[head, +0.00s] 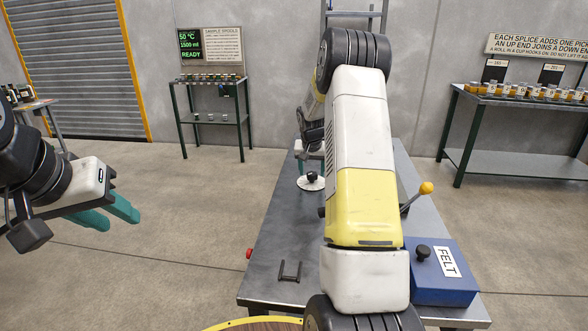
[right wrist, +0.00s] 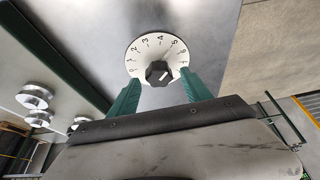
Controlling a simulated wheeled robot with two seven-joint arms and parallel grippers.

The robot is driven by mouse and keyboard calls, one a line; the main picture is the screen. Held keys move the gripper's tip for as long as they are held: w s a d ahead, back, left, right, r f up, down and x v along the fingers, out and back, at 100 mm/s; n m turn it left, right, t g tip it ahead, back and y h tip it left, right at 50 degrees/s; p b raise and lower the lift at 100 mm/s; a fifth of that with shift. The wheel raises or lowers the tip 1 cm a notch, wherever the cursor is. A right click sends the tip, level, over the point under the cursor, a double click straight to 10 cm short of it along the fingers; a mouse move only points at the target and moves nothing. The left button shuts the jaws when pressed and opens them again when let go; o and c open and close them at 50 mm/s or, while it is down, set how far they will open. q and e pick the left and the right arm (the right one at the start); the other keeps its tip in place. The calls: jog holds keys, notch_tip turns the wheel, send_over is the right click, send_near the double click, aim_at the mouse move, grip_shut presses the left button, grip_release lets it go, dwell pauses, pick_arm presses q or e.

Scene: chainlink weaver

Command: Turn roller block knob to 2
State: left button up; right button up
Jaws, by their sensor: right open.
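The roller block knob (right wrist: 160,72) is dark and sits on a round white dial (right wrist: 145,48) with numbers around its rim. Its pale pointer mark is small, and I cannot tell which number it faces. In the head view the knob (head: 312,175) and dial (head: 308,185) are on the far part of the metal table. My right gripper (right wrist: 156,92) is open, with its teal fingers apart near the dial's lower edge; I cannot tell whether they touch the knob. My left gripper (head: 107,213) is open and empty, off the table to the left.
A blue box (head: 440,285) labelled FELT with a black knob is at the table's near right. A lever with an orange ball (head: 426,188) rises at the right edge. A small dark bracket (head: 290,271) lies at the near left. My right arm hides the table's middle.

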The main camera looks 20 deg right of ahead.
jog(key=shift+w+d+f, duration=0.1)
jog(key=shift+w+f, duration=0.1)
jog(key=shift+f, duration=0.3)
jog(key=shift+c, duration=0.5)
grip_shut()
